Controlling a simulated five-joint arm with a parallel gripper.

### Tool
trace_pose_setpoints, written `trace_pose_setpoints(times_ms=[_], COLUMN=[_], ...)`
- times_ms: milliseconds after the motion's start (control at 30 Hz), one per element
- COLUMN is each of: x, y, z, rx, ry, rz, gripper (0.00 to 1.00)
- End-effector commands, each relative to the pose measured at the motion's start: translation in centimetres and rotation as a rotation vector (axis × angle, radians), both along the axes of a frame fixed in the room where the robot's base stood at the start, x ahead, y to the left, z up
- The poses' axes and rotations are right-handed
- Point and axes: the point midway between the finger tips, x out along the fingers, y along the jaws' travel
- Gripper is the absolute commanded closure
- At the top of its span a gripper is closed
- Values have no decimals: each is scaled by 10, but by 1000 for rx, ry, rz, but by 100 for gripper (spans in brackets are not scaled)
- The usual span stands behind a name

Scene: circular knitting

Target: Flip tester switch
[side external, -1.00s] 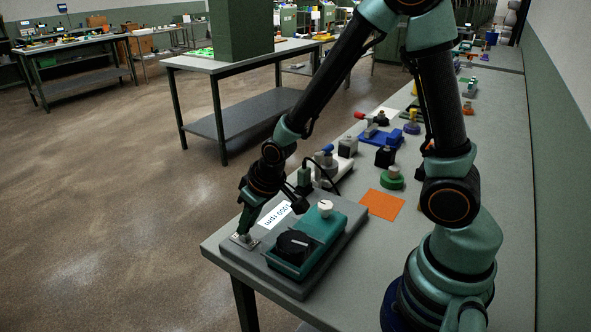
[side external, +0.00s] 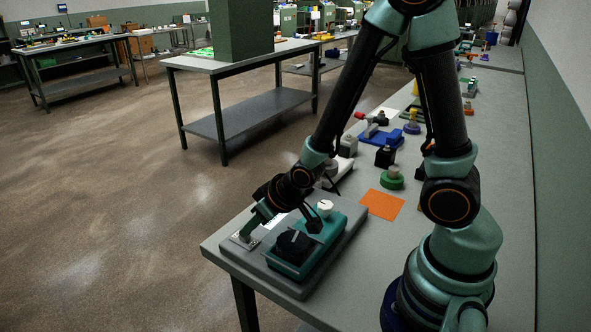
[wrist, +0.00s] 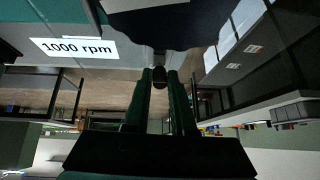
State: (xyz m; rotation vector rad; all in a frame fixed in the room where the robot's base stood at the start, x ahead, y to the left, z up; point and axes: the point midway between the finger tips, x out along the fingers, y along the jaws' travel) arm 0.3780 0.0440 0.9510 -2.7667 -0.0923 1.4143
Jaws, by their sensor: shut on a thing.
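The tester is a teal box (side external: 319,244) on a grey base plate near the bench's front corner, with a black dial (side external: 292,245) and a white knob (side external: 325,206). The switch sits on a small light metal plate (side external: 238,240) at the base's left corner. My gripper (side external: 247,231) reaches down to that plate at a slant. In the wrist view my gripper (wrist: 160,76) is closed around a dark rounded tip, the switch lever (wrist: 159,80). The side external view hides most of the lever behind the fingers. A white "1000 rpm" label (wrist: 73,49) lies beside it.
An orange sheet (side external: 381,204) and a green round piece (side external: 392,179) lie right of the tester. A blue fixture (side external: 382,138) and other parts stand farther back on the bench. The bench's front edge is close to the switch.

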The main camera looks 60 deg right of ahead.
Motion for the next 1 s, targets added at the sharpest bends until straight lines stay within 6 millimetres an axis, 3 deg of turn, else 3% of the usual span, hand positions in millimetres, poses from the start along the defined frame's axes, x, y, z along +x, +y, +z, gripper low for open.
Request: trace_pose_setpoints(times_ms=[33, 67, 100, 567, 1000], x=[0, 0, 0, 1, 1], y=[3, 3, 3, 2, 1], z=[0, 0, 0, 5, 58], rx=[0, 0, 0, 0, 1], ry=[1, 1, 1, -2, -5], rz=[9, 9, 9, 3, 4], gripper=[100, 65, 50, 48, 48])
